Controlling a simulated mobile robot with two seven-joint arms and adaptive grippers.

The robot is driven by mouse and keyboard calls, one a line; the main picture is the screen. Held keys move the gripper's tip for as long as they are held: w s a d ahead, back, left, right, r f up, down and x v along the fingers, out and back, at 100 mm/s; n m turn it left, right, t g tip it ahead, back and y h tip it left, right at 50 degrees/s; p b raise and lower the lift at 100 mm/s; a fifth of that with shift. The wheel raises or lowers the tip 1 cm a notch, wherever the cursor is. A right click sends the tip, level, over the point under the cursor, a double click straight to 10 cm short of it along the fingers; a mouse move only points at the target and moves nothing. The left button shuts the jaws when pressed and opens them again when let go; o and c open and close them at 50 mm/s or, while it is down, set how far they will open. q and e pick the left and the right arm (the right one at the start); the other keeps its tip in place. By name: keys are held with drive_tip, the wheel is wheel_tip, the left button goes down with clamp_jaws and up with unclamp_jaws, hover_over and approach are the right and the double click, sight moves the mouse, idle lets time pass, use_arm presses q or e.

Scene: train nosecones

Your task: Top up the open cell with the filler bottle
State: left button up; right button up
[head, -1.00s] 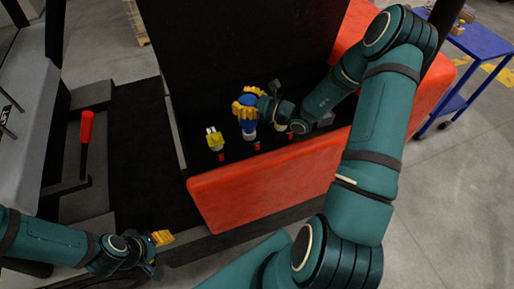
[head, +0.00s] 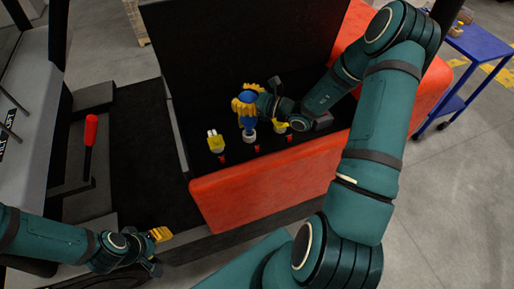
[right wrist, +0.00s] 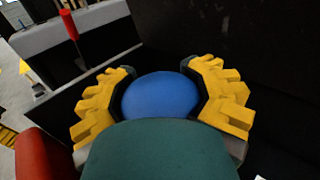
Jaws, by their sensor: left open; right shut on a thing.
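My right gripper (head: 246,106) is shut on the blue filler bottle (head: 247,124), with its yellow fingers on both sides of it. In the right wrist view the rounded blue bottle (right wrist: 160,96) sits between the yellow fingers. The bottle is roughly upright, its pale lower end at the middle cell position in the black battery bay; I cannot tell whether it touches the cell. The cell opening is hidden under it. A yellow cap (head: 215,141) stands to the left, and another (head: 280,125) to the right, partly behind my arm. My left gripper (head: 160,235) is open and empty at lower left.
Small red pieces (head: 222,161) line the bay's front edge. The orange body panel (head: 270,188) stands in front, and a raised black panel (head: 245,45) behind. A red-handled lever (head: 90,132) is at left. A blue cart (head: 475,45) stands far right.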

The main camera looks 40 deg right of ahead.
drive_tip(key=shift+r+p, duration=0.9)
drive_tip(key=shift+r, duration=0.5)
drive_tip(key=shift+r+p, duration=0.85)
drive_tip(key=shift+r, duration=0.3)
wheel_tip(320, 180, up, 7)
drive_tip(key=p, duration=0.5)
drive_tip(key=shift+a, duration=0.1)
